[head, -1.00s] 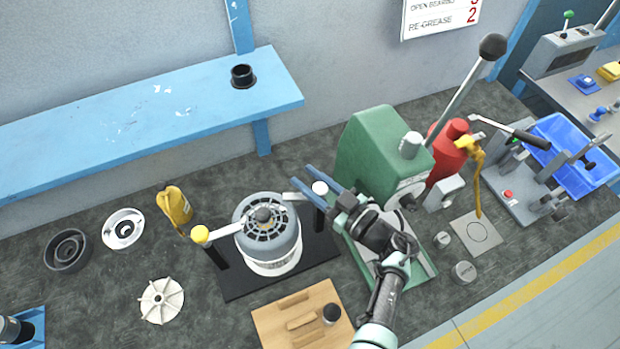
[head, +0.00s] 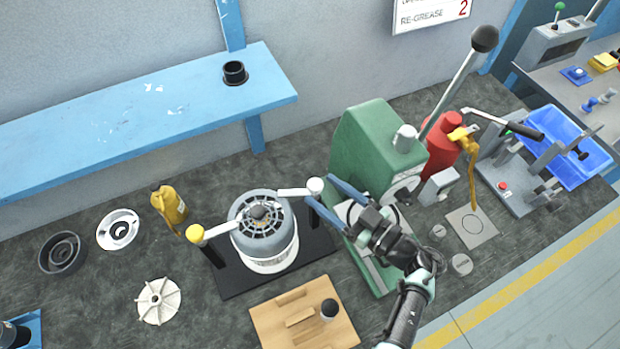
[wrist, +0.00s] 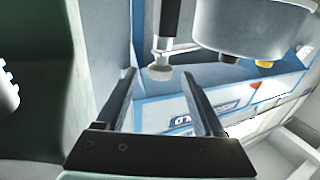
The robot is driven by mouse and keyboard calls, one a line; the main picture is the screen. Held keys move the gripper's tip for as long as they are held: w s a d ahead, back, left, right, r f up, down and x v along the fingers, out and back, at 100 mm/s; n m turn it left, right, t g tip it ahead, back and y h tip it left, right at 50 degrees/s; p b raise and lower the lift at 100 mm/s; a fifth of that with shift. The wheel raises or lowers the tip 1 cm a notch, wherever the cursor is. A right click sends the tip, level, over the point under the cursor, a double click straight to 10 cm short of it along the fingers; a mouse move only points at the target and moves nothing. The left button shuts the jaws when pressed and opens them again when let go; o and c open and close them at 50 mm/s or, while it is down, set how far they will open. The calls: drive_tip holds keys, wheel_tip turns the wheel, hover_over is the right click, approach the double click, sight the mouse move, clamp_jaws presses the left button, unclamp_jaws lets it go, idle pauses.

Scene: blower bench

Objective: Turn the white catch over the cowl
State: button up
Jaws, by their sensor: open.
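The grey blower cowl (head: 262,228) stands on a black base left of my gripper in the head view. The white catch (head: 297,192) has a pale arm reaching to the cowl's rim at the upper right, with a white round knob (head: 315,186) at its outer end. My gripper (head: 322,192) is open, its two blue fingers pointing at the knob from the right. In the wrist view, a pale knob (wrist: 160,73) on a dark stem shows between the open fingertips; I cannot tell whether they touch it. A yellow-knobbed catch (head: 197,234) sits at the cowl's left.
A green machine (head: 370,150) with a long lever stands close behind my gripper. A wooden block (head: 270,325) lies in front. A blue shelf (head: 150,110) runs along the wall.

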drive_tip(key=v, duration=0.6)
drive_tip(key=shift+s+d+b, duration=0.2)
drive_tip(key=shift+b, duration=0.2)
